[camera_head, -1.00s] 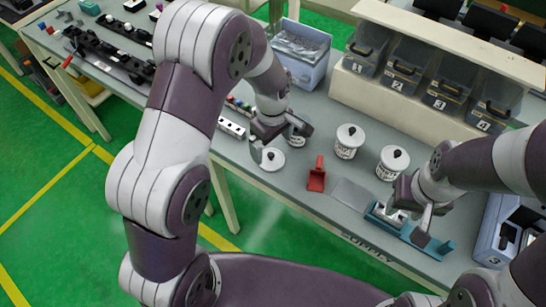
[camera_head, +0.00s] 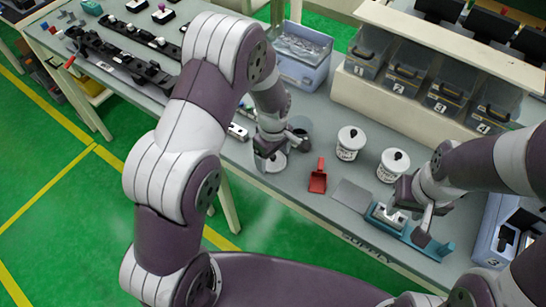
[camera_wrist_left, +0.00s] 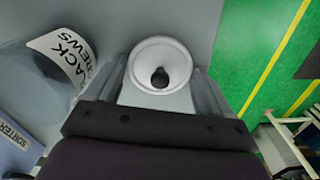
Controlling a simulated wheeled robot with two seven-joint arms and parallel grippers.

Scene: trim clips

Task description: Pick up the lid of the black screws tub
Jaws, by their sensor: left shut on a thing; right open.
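The lid (camera_head: 275,163) is a white disc with a black knob, partly hidden by my left gripper (camera_head: 268,152) in the head view. In the left wrist view the lid (camera_wrist_left: 146,56) lies between the fingers of my left gripper (camera_wrist_left: 160,85), which is shut on it. I cannot tell if it is clear of the table. The black screws tub (camera_head: 302,124) stands open just behind the gripper, and its label (camera_wrist_left: 64,55) shows in the left wrist view. My right gripper (camera_head: 418,222) is open over a teal fixture (camera_head: 430,243).
Two lidded white tubs (camera_head: 350,143) (camera_head: 392,165) stand to the right. Numbered bins (camera_head: 406,75) and a grey-blue box (camera_head: 301,62) stand behind. The table's front edge is close to the lid.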

